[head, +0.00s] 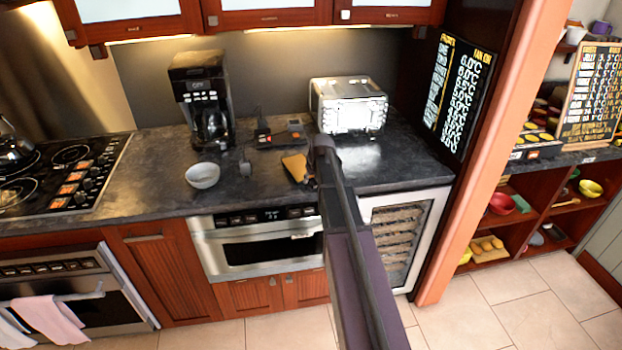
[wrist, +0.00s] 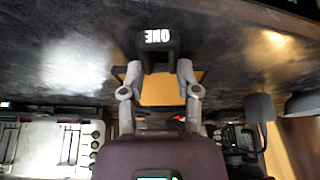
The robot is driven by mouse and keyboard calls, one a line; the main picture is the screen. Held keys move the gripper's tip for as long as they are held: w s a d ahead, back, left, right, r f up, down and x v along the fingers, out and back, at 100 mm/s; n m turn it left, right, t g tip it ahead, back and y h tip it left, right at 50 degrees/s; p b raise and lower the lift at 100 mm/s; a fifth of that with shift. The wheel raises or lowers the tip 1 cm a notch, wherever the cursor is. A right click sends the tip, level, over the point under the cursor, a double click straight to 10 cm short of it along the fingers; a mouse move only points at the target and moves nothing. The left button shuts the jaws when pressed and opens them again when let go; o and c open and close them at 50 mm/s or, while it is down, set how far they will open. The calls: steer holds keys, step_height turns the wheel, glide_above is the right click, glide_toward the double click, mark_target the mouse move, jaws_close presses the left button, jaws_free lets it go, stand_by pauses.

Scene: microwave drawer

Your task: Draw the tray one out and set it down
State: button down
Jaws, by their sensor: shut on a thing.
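Tray one shows in the wrist view as a flat yellow-orange piece (wrist: 158,88) with a black block (wrist: 157,40) lettered ONE. My gripper (wrist: 159,68) has its two fingers closed on the sides of this black block. In the head view, the yellow piece (head: 295,167) shows over the dark counter, just left of my gripper (head: 312,180). My arm hides the right part of it. I cannot tell whether it touches the counter or hangs just above it.
On the counter (head: 420,165), a white bowl (head: 202,175) and coffee maker (head: 203,100) stand to the left. A toaster oven (head: 348,106) is behind, with small dark items (head: 265,133) beside it. The microwave drawer (head: 258,247) below looks shut. Free counter lies at the right.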

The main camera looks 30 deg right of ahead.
steer(key=shift+f+b, duration=0.35)
steer(key=shift+f, duration=0.2)
steer(key=shift+c, duration=1.3)
jaws_free()
steer(key=shift+r, duration=0.15)
